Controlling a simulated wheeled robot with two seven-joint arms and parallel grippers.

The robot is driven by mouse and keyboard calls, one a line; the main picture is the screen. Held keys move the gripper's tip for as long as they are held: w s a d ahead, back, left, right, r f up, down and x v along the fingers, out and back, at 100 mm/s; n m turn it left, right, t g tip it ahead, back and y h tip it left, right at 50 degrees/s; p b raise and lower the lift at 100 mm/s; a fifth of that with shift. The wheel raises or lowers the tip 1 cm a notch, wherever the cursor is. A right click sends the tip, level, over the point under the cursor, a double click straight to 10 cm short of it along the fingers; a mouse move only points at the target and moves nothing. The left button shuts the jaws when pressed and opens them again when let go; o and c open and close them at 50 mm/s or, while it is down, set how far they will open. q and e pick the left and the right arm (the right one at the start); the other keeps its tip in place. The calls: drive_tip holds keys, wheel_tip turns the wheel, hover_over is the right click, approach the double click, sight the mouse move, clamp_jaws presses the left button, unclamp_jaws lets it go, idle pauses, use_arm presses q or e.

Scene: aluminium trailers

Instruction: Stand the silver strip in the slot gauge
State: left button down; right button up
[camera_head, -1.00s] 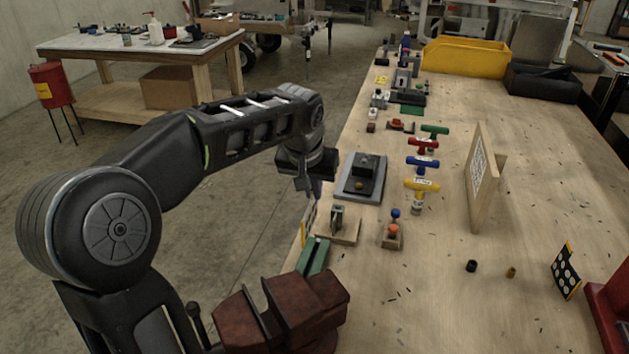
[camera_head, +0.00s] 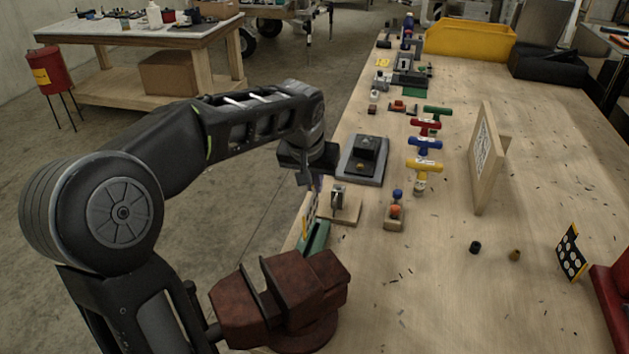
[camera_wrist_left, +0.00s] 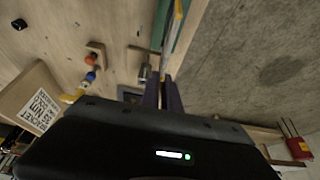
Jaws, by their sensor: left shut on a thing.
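My left gripper (camera_head: 309,181) hangs over the near left edge of the bench, pointing down. Its dark fingers (camera_wrist_left: 163,94) are shut on a thin silver strip (camera_wrist_left: 171,38), which runs away from the fingertips in the left wrist view. In the head view the strip is small and hard to separate from what is behind it. A small slotted metal piece on a wooden base (camera_head: 338,198), which looks like the slot gauge, stands just right of the gripper. It also shows beside the fingers in the left wrist view (camera_wrist_left: 143,73). The strip appears apart from it. My right gripper is out of view.
A green block (camera_head: 315,238) and a red-brown vise (camera_head: 290,300) lie at the near edge. A grey plate with a black block (camera_head: 364,160) lies beyond the gauge. Coloured T-handles (camera_head: 424,167) and an upright panel (camera_head: 486,160) stand to the right.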

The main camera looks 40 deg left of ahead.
sight(315, 210)
use_arm(q)
drive_tip(key=shift+f+b, duration=1.55)
drive_tip(key=shift+f, duration=0.6)
idle(0.4)
drive_tip(key=shift+f+b, duration=1.95)
drive_tip(key=shift+f, duration=0.05)
drive_tip(key=c, duration=1.5)
unclamp_jaws()
drive_tip(key=shift+v, duration=3.9)
